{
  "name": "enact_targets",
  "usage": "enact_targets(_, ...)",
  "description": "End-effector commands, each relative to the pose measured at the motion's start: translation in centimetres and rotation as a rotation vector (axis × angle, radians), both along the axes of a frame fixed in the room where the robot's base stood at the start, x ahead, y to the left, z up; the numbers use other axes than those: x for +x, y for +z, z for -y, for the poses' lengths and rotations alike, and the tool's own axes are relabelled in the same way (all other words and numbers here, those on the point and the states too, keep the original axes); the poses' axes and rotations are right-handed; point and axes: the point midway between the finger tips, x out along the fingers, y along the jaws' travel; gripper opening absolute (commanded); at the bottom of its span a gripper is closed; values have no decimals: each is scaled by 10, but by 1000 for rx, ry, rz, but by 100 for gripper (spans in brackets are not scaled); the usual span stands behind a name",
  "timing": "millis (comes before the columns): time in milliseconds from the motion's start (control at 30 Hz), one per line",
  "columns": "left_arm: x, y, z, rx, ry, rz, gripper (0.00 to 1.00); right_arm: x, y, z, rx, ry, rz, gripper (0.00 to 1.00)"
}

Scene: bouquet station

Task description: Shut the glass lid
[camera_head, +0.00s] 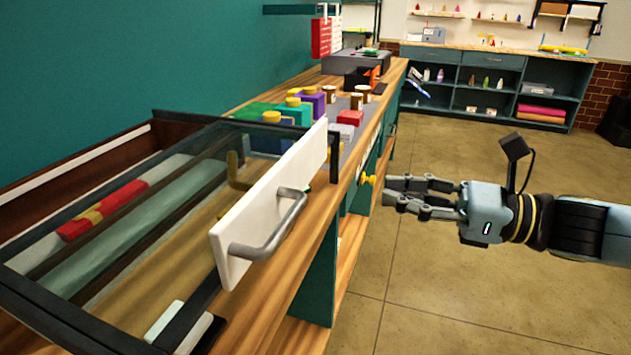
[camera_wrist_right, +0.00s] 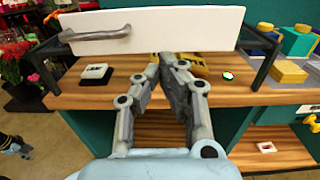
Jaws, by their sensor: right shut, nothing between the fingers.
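The glass lid (camera_head: 115,215) is a glazed dark frame over a case on the wooden counter at the left. A white front panel (camera_head: 262,215) with a grey bar handle (camera_head: 272,228) stands at its near side. In the right wrist view the panel (camera_wrist_right: 165,28) is above the counter, with an open gap under it and the handle (camera_wrist_right: 95,35) at its left. My right gripper (camera_head: 396,191) is shut and empty, right of the panel and apart from the handle in the head view. Its closed fingers also show in the wrist view (camera_wrist_right: 171,78). My left gripper is not in view.
A red parcel with a gold band (camera_head: 103,209) lies inside the case. Coloured boxes (camera_head: 300,108) stand farther along the counter (camera_head: 285,285). A yellow knob (camera_head: 367,180) is close to my right fingertips. The floor (camera_head: 455,290) right of the counter is clear.

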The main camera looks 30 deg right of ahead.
Motion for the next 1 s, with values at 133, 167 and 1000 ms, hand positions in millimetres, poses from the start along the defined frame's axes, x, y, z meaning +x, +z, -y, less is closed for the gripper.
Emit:
enact_targets(133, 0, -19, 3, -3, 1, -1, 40, 18, -4, -15, 3, -3, 5, 0)
enact_targets(167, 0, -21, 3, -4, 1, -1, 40, 22, -4, -18, 4, -4, 6, 0)
enact_targets(1000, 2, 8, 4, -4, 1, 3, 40, 91, -1, -80, 4, -6, -3, 0)
